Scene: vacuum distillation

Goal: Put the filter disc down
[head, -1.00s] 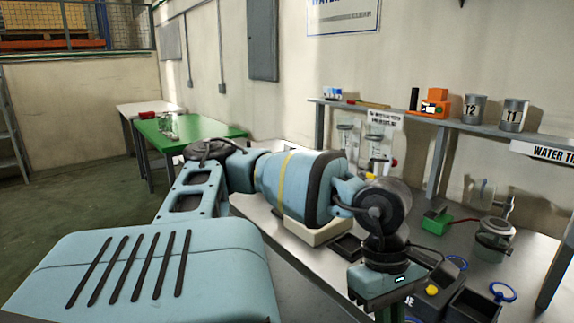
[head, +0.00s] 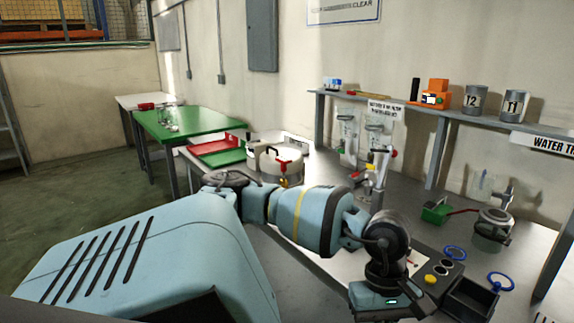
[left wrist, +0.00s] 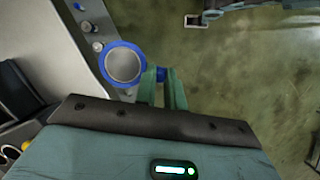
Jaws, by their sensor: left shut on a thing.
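The filter disc (left wrist: 123,65) is a grey round plate with a blue rim. It shows in the left wrist view just beyond the fingertips of my left gripper (left wrist: 162,78). The fingers are shut on a small blue tab at the disc's edge. From this angle the disc overlaps the edge of the grey bench, with floor beyond; I cannot tell its height. In the head view my left gripper's body (head: 380,300) is at the bottom edge, and its fingers and the disc are out of frame. My right gripper is not in view.
A dark control box with a yellow button (head: 430,279), a black open box (head: 470,300) and blue rings (head: 500,281) lie right of my left wrist. A white pot (head: 281,162) and red-green trays (head: 220,150) are farther back.

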